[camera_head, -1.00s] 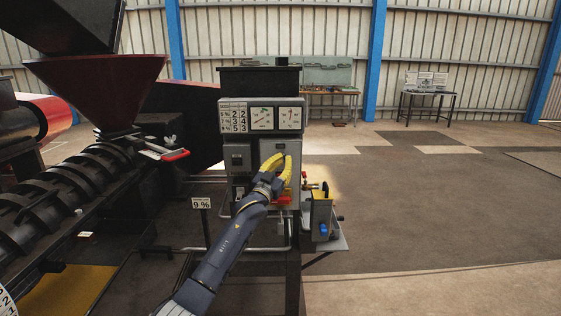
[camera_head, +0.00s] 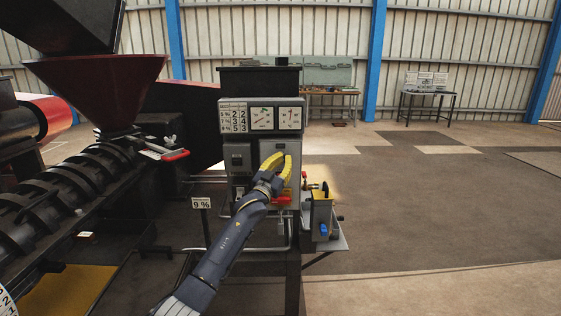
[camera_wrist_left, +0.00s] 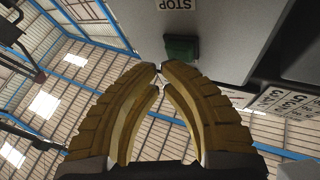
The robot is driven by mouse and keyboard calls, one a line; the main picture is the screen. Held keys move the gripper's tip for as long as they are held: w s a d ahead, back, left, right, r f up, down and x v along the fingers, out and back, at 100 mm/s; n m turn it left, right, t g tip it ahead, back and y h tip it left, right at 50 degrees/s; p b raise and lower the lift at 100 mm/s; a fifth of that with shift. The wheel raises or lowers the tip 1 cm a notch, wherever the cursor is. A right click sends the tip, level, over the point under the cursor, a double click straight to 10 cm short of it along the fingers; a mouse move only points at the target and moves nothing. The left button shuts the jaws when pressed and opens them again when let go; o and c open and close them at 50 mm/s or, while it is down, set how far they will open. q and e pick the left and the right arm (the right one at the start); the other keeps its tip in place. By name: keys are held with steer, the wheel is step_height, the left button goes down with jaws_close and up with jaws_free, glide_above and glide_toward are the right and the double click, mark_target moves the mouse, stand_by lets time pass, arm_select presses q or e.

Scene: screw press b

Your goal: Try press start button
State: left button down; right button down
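The press start button is likely the green square button (camera_wrist_left: 181,47) on the grey panel in the left wrist view. A STOP label (camera_wrist_left: 176,4) is on the same panel near it. In the head view the grey control box (camera_head: 281,144) stands in the middle, and my gripper covers the spot where the button may be. My left gripper (camera_head: 280,158) is in front of this box, its yellow fingers pointing up. In the left wrist view its fingertips (camera_wrist_left: 160,67) come together, empty, just below the button in the picture; contact cannot be told. My right gripper is out of view.
A red handle (camera_head: 281,199) is under the gripper. A small device with a blue part (camera_head: 322,215) sits on a side shelf to the right. A 9 % sign (camera_head: 202,203) stands at the left, beside the large screw press (camera_head: 70,190). The floor at the right is clear.

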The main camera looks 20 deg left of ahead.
arm_select(q)
steer(key=shift+w+a, duration=0.1)
steer(key=shift+w, duration=0.35)
stand_by(0.5)
steer(key=shift+s, duration=0.1)
steer(key=shift+s+d, duration=0.25)
steer(key=shift+s, duration=0.5)
steer(key=shift+s+d, duration=0.25)
steer(key=shift+s, duration=0.55)
steer(key=shift+s+d, duration=0.25)
steer(key=shift+s, duration=0.55)
steer(key=shift+s+d, duration=0.25)
steer(key=shift+s, duration=0.55)
